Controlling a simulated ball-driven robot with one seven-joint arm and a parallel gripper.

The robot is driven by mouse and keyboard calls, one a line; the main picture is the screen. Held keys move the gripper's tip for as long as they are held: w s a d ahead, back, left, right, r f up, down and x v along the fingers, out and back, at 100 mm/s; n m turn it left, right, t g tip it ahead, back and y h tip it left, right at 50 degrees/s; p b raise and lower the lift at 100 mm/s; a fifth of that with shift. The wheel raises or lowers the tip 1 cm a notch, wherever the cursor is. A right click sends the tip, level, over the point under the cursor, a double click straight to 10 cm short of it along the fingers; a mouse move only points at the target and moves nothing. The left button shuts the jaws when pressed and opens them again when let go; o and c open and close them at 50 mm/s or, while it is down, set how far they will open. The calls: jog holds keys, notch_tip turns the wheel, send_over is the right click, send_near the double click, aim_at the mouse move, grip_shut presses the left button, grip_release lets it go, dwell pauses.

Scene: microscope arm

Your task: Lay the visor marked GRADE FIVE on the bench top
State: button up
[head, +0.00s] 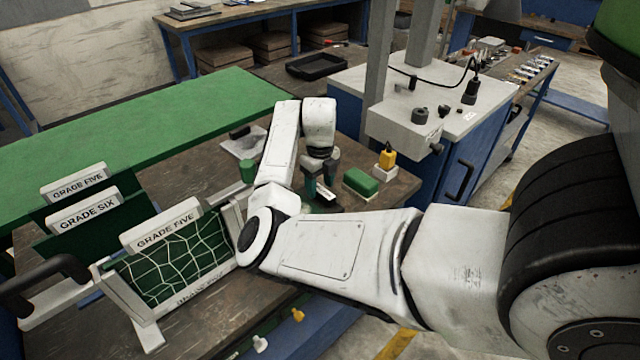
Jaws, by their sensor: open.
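Several dark green panels with white labelled top bars stand upright in a rack (145,337) at the left of the bench top (385,197). The front panel (165,265) has a web of pale lines, and its top bar reads GRADE FIVE. Behind it stands a panel (85,218) marked GRADE SIX. The rearmost bar (75,186) also reads GRADE FIVE. My gripper (322,200) points down over the bench, right of the rack and apart from the panels. It is open; its fingertips are small and partly hidden.
A green-topped block (360,182) and a yellow item on a white base (387,158) sit right of my gripper. A green cylinder (247,171) stands left. A blue cabinet with a pale top (445,95) is beyond. My arm hides part of the bench's front.

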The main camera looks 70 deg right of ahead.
jog(key=shift+r+p, duration=3.25)
jog(key=shift+r, duration=2.45)
jog(key=s+a+f+m, duration=0.3)
jog(key=a+f+m, duration=0.1)
jog(key=a+m, duration=0.6)
jog(key=s+a+f+m, duration=0.3)
jog(key=a+m, duration=0.7)
jog(key=a, duration=0.4)
jog(key=s+a+f+m+t, duration=0.1)
jog(key=s+a+f+m, duration=0.2)
jog(key=a+m, duration=0.7)
notch_tip(320, 180, down, 2)
jog(key=shift+s+a, duration=0.3)
jog(key=shift+a, duration=0.6)
jog(key=shift+h, duration=0.3)
